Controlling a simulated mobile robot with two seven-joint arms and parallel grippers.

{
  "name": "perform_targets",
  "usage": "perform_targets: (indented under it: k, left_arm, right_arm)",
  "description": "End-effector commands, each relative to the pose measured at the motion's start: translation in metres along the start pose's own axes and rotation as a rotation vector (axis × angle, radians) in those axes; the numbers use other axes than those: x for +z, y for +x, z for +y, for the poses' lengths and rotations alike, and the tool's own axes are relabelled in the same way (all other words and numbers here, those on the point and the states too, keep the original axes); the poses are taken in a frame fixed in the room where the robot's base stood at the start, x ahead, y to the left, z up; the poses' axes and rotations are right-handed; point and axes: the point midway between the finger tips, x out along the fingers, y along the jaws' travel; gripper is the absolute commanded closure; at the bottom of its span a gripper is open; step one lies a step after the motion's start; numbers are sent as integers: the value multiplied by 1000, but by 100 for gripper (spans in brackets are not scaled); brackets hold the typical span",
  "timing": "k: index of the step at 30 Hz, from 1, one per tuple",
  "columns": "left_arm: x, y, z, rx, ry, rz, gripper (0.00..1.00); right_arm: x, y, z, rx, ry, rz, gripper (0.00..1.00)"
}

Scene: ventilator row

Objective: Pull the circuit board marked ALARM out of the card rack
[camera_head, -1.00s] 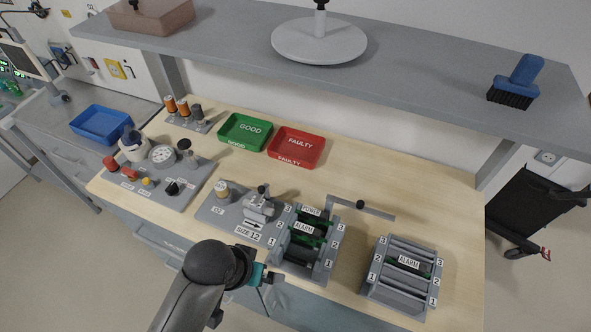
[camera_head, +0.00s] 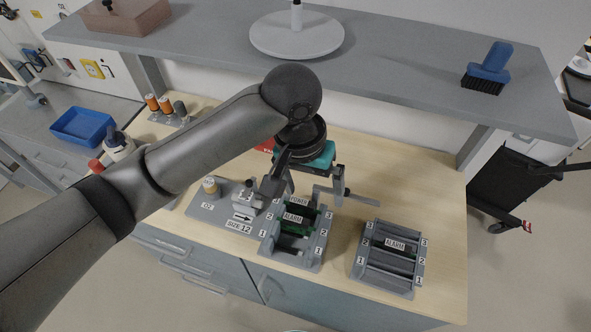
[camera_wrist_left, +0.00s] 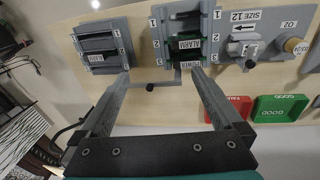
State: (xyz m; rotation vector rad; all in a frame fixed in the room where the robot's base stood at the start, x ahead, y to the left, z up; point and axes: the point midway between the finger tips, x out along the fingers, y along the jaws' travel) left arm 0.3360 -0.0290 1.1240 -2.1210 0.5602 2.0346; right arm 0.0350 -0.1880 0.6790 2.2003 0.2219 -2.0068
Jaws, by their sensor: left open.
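The middle card rack (camera_head: 268,243) has slots numbered 1 to 3. A green board labelled ALARM (camera_head: 292,218) sits in its slot 2, and a board labelled POWER (camera_head: 299,201) stands behind it. In the left wrist view the ALARM board (camera_wrist_left: 190,43) and the POWER board (camera_wrist_left: 188,65) show between rack walls. A second rack (camera_head: 385,279) on the right also bears an ALARM label (camera_head: 395,245) in its middle row. My left gripper (camera_head: 308,190) is open and empty, above the back end of the middle rack. Its fingertips (camera_wrist_left: 160,74) point toward both racks. My right gripper is not in view.
A thin grey bar with a black knob (camera_wrist_left: 150,87) lies behind the middle rack, close to my fingers. A grey valve plate (camera_head: 207,209) is left of it. The shelf (camera_head: 400,55) overhangs behind. Green (camera_wrist_left: 283,108) and red trays (camera_wrist_left: 228,112) lie near my right-hand finger in the wrist view.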

Motion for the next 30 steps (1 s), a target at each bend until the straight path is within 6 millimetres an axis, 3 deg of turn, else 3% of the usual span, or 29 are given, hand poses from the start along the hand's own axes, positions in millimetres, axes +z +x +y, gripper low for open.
perform_targets:
  k: [6, 13, 17, 30]
  left_arm:
    - [-4, -22, -22, -126, -47, -54, 0]
    - [-3, -18, -28, -154, -65, -70, 0]
    - [-1, -1, -31, -153, -63, -71, 0]
    - [5, 85, -43, -153, -61, -69, 0]
  right_arm:
    - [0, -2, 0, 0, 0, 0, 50]
    - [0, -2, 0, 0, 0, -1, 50]
    - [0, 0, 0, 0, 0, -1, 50]
    - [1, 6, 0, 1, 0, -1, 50]
